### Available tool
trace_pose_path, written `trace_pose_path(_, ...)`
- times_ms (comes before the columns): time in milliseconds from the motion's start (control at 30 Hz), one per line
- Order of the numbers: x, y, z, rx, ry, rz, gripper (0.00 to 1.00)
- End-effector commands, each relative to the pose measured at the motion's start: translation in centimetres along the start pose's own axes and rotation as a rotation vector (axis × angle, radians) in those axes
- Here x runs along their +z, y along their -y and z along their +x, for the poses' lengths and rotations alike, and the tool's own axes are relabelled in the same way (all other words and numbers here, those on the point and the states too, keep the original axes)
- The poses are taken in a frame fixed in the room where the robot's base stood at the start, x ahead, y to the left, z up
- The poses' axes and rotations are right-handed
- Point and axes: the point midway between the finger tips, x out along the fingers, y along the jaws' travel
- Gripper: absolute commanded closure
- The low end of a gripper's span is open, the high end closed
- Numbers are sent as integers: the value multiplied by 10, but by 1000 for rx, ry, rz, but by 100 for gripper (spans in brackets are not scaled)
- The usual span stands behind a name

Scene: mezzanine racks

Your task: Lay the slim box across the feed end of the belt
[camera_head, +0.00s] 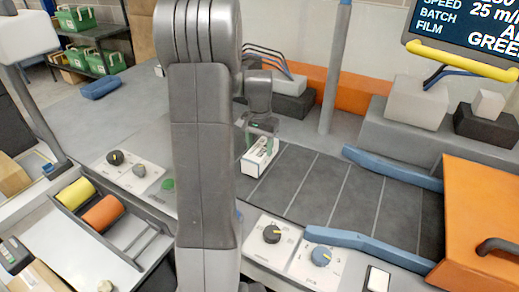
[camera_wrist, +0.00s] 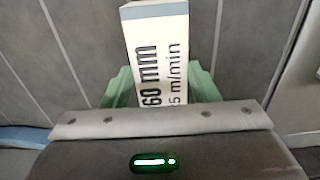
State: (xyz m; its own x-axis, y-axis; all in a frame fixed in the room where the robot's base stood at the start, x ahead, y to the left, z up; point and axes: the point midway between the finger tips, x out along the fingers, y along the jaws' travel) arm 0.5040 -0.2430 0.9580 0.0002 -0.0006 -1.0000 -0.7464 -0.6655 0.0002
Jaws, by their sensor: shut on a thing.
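A slim white box (camera_head: 258,160) with printed text is in my gripper (camera_head: 262,128), at the left end of the dark grey belt (camera_head: 345,190). In the wrist view the box (camera_wrist: 157,45) shows "60 mm" and "5 m/min" and has a grey end. The green fingers (camera_wrist: 163,88) of my gripper are closed on its two sides. Belt (camera_wrist: 90,50) lies behind the box in that view. I cannot tell whether the box touches the belt. My arm hides part of the area left of it in the head view.
Blue guide rails (camera_head: 365,242) flank the belt's right part, leading to an orange housing (camera_head: 485,215). Knob panels (camera_head: 270,236) line the near edge. A tray with yellow and orange rolls (camera_head: 104,212) is at left. A post (camera_head: 335,75) stands behind the belt.

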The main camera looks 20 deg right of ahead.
Motion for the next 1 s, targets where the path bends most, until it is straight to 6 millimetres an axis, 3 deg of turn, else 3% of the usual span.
trace_pose_path(133, 0, 0, 18, 1, 1, 0, 77)
trace_pose_path(467, 0, 0, 22, 0, -1, 0, 77)
trace_pose_path(500, 0, 0, 22, 0, 0, 0, 42)
trace_pose_path(600, 0, 0, 22, 0, 0, 0, 24)
trace_pose_path(1000, -1, 0, 12, -1, -3, 0, 24)
